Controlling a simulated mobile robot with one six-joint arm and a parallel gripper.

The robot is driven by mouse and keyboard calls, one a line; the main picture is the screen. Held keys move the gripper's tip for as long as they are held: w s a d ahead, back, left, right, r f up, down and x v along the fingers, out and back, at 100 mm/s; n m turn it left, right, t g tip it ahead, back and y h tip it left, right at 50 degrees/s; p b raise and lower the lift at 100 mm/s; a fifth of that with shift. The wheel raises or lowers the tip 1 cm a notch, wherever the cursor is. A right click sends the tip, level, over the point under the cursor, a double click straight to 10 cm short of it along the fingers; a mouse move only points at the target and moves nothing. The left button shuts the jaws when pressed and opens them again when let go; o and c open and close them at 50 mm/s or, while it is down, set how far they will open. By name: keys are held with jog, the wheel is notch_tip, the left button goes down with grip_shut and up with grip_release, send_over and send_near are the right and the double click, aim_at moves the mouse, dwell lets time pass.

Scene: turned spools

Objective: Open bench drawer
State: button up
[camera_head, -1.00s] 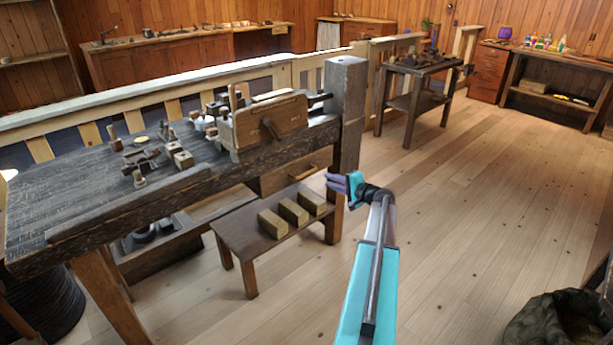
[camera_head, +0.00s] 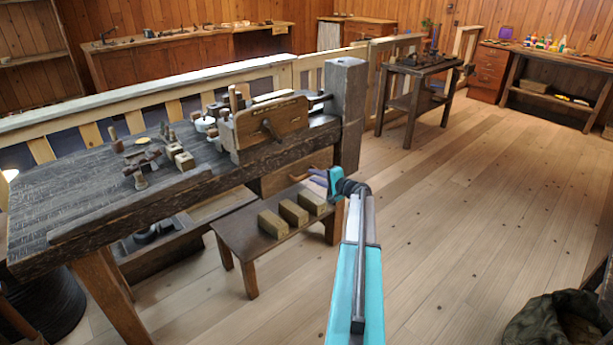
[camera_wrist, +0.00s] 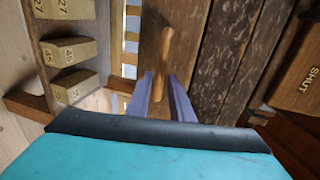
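The bench drawer (camera_head: 272,186) is a brown wooden box front under the right end of the dark workbench (camera_head: 100,195); it looks closed. Its light wooden handle (camera_wrist: 165,50) stands out from the drawer front (camera_wrist: 195,30) in the wrist view. My gripper (camera_head: 318,174) is at the drawer's right side in the head view, by the handle. In the wrist view my gripper (camera_wrist: 160,78) has its two purple fingers apart, with the near end of the handle showing between them. I cannot tell whether either finger touches it.
A low stool (camera_head: 240,236) with three wooden blocks (camera_head: 294,212) stands below the drawer. A thick post (camera_head: 346,105) rises at the bench's right end. A wooden piece marked SHUT (camera_wrist: 300,85) is at the right in the wrist view. The floor (camera_head: 470,210) to the right is clear.

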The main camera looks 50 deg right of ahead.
aim_at(308, 175)
jog(key=shift+x, duration=2.1)
grip_shut()
jog(key=shift+s+a, duration=0.1)
jog(key=shift+a, duration=0.2)
